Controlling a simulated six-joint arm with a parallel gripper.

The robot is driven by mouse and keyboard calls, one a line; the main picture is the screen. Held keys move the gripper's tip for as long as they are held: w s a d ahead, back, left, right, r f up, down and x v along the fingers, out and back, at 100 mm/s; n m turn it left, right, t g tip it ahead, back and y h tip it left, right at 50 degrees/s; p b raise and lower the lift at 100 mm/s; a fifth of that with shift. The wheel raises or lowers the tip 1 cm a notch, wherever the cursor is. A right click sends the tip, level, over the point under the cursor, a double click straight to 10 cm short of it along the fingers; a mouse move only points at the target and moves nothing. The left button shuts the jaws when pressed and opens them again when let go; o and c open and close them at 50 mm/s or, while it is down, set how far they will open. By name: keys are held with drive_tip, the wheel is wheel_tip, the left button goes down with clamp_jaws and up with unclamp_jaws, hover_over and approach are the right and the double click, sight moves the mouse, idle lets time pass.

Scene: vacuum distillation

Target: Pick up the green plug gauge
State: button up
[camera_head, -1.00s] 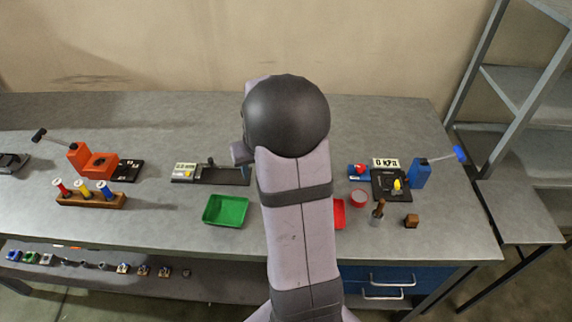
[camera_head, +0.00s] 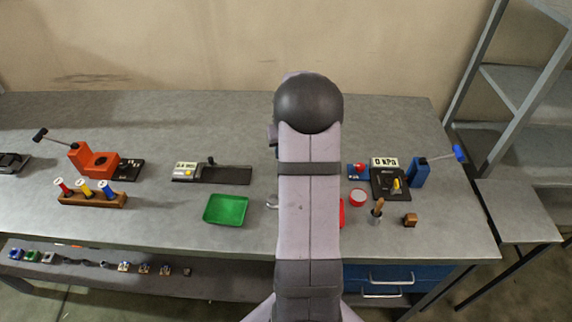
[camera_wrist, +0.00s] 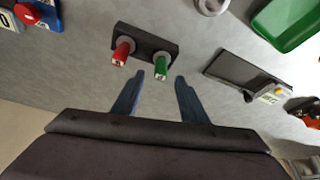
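The green plug gauge (camera_wrist: 161,69) stands in a dark holder block (camera_wrist: 147,40) in the wrist view, to the right of a red plug gauge (camera_wrist: 122,53). My gripper (camera_wrist: 159,78) is open and empty, its two blue-grey fingers spread. In the picture the green gauge lies just beyond the fingertips, between their lines and apart from them. How far the fingers are above the table cannot be told. In the head view my arm hides the gripper, the holder and both gauges.
A green tray (camera_head: 226,209) and a black-plated device (camera_head: 225,174) lie left of my arm. The table's back strip is clear.

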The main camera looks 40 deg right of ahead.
drive_tip(key=shift+f, duration=0.1)
drive_tip(key=shift+p+x, duration=1.45)
drive_tip(key=shift+x, duration=1.05)
drive_tip(key=shift+w, duration=0.15)
clamp_jaws()
